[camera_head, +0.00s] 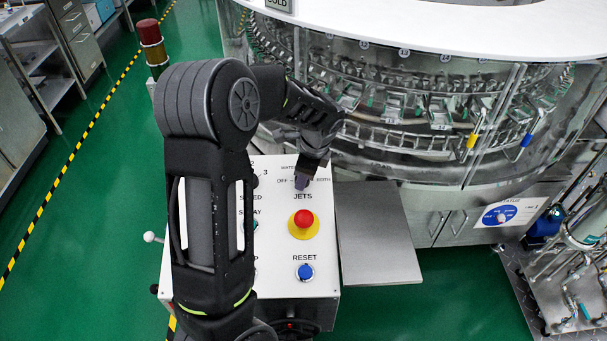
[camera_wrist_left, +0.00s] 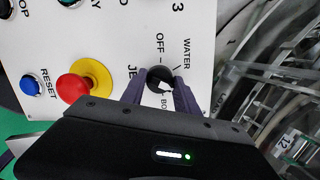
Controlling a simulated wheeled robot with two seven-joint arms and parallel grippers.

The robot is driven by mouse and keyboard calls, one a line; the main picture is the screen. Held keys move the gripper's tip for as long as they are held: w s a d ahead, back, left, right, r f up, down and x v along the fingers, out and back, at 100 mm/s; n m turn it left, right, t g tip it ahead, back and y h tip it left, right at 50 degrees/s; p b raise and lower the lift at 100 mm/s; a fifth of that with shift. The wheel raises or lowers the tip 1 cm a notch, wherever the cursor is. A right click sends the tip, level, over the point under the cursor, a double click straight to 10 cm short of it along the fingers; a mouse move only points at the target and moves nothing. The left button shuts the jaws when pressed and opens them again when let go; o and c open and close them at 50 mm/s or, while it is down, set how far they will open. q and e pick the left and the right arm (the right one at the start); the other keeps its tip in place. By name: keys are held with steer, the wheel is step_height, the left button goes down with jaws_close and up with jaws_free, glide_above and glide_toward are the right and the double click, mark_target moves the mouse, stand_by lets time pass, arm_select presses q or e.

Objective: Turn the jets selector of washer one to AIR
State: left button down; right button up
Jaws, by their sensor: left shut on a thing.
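The jets selector is a small black knob (camera_wrist_left: 159,75) on the white control panel (camera_head: 325,270), above the JETS label. My left gripper (camera_head: 303,182) reaches down to it from above. In the left wrist view its two dark fingers (camera_wrist_left: 160,92) stand on either side of the knob and are shut on it. OFF and WATER are readable around the knob, and part of BOTH shows between the fingers. The AIR label is hidden. A small white mark shows on the knob, but which label it points to cannot be told. My right gripper is not in view.
A red emergency button (camera_head: 303,219) on a yellow disc sits just below the selector, with a blue RESET button (camera_head: 305,271) lower down. The round glass-sided washer (camera_head: 430,110) stands behind the panel. A grey metal plate (camera_head: 378,235) lies to the panel's right.

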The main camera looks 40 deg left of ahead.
arm_select(q)
steer(key=c, duration=0.9)
jaws_free()
steer(key=shift+r, duration=0.1)
steer(key=v, duration=0.7)
steer(key=shift+d+r, duration=0.15)
steer(key=shift+r, duration=0.15)
